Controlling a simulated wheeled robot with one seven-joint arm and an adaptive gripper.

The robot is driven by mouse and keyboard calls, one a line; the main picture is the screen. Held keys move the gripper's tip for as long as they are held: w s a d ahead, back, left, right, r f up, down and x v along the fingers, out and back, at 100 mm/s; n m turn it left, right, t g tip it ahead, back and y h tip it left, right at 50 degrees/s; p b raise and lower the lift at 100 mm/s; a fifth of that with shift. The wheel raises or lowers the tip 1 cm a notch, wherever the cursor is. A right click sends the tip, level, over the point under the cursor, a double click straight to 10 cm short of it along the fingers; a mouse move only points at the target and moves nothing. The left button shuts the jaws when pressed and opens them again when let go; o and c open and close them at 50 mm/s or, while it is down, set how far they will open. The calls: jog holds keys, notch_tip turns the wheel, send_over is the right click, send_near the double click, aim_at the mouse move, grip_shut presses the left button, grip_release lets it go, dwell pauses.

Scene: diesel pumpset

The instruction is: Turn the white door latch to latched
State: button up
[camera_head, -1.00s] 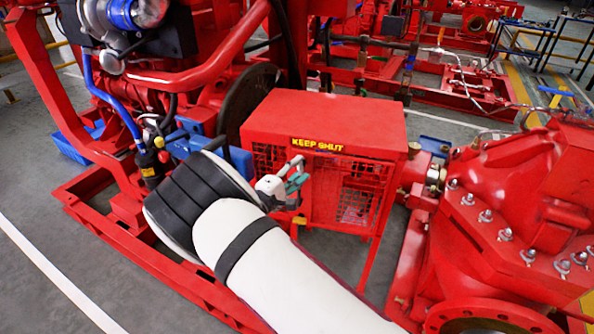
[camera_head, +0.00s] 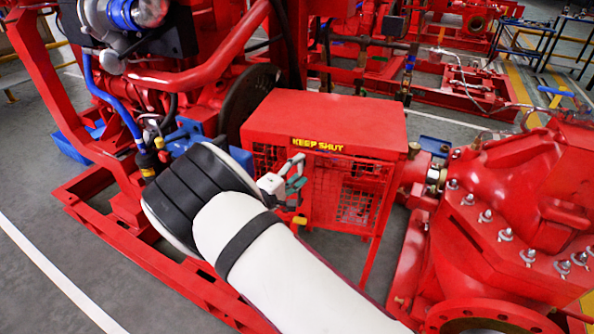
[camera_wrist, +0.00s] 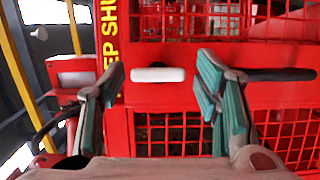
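The white door latch (camera_wrist: 158,74) lies between my gripper's fingers in the wrist view, a short white bar on the red door panel. My gripper (camera_wrist: 162,90) is open, with one teal-padded finger on either side of the latch and a gap to each. The gripper also shows in the head view (camera_head: 293,181) in front of the red guard box (camera_head: 325,117), near its mesh door. The latch cannot be made out in the head view.
A dark handle (camera_wrist: 278,75) sits right of the fingers in the wrist view. A yellow "KEEP SHUT" label (camera_head: 317,145) is on the box. A red pump casing (camera_head: 520,205) stands to the right, and the engine (camera_head: 180,90) is to the left.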

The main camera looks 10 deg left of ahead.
jog(key=v, duration=1.2)
jog(key=shift+r, duration=0.15)
